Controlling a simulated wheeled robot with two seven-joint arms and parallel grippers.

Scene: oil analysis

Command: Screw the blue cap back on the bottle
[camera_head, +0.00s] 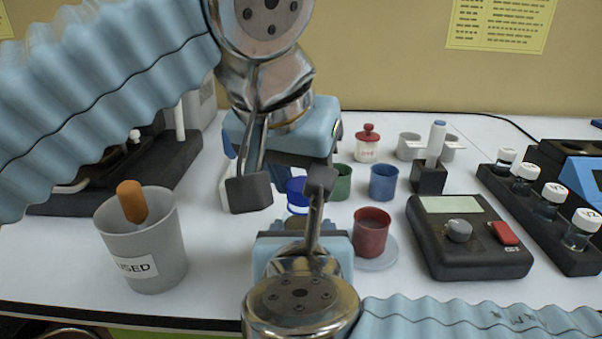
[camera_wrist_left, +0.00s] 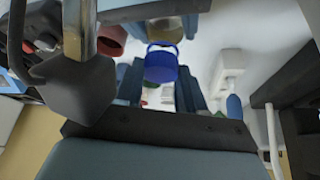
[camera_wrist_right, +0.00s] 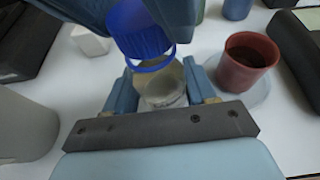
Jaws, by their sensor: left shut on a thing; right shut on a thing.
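The blue cap (camera_head: 297,192) is between the fingers of my left gripper (camera_head: 290,178), which is shut on it. A gap or light contact there cannot be told apart. The bottle (camera_wrist_right: 165,88) is open-topped and pale, held between the blue fingers of my right gripper (camera_wrist_right: 161,92), which is shut on it. In the head view my right gripper (camera_head: 298,226) largely hides the bottle. The left wrist view also shows the cap (camera_wrist_left: 162,65).
A red cup (camera_head: 371,232) on a saucer (camera_head: 378,255) stands close right of my right gripper. Green (camera_head: 342,183) and blue (camera_head: 384,182) cups are behind. A grey USED bin (camera_head: 150,240) is left. A black meter (camera_head: 465,250) and vial rack (camera_head: 540,235) are right.

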